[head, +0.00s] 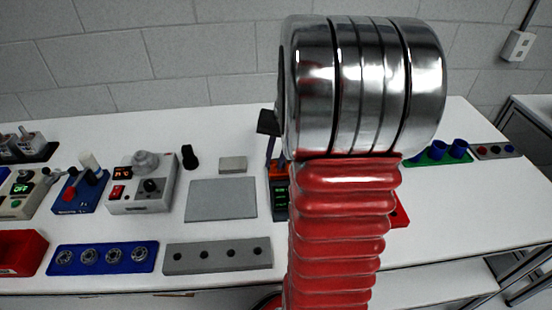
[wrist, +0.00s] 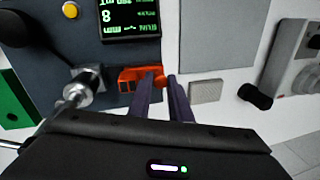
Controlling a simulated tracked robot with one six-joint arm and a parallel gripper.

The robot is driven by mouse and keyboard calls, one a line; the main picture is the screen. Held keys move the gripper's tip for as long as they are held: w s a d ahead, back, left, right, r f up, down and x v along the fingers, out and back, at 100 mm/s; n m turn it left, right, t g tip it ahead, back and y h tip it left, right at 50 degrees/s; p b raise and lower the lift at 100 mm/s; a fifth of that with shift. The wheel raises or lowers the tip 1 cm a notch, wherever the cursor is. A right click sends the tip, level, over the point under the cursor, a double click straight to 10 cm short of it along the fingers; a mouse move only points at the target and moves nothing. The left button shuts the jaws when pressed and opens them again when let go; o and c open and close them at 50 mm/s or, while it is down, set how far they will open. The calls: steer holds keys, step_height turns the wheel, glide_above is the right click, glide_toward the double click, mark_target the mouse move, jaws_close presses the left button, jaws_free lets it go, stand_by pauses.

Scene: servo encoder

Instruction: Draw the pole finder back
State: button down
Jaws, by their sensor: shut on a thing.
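The orange part (wrist: 138,77), which looks to be the pole finder, sits at the lower edge of a dark instrument panel (wrist: 60,30) with a green-lit display (wrist: 128,18). My gripper (wrist: 162,80) is shut on the orange part's right end, between two dark purple fingers. In the head view the orange part (head: 277,170) shows just left of my red arm, above the green display (head: 281,198). My gripper (head: 270,150) comes down on it from above. My arm hides most of the instrument in the head view.
A shiny metal shaft (wrist: 84,88) and a yellow button (wrist: 70,10) are on the instrument. A small grey block (wrist: 205,91), a black knob-like piece (wrist: 255,95) and a grey plate (head: 222,200) lie nearby. A control box (head: 145,185) stands left.

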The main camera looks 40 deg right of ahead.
steer(key=shift+w+a+r, duration=0.1)
steer(key=shift+w+a, duration=0.1)
steer(key=c, duration=1.9)
jaws_free()
steer(key=shift+s, duration=0.1)
steer(key=shift+d, duration=0.1)
steer(key=shift+r, duration=0.35)
step_height(320, 180, up, 13)
steer(key=s+d, duration=0.1)
steer(key=s, duration=0.1)
steer(key=shift+d+f, duration=0.15)
steer(key=shift+d, duration=0.15)
steer(key=shift+s, duration=0.15)
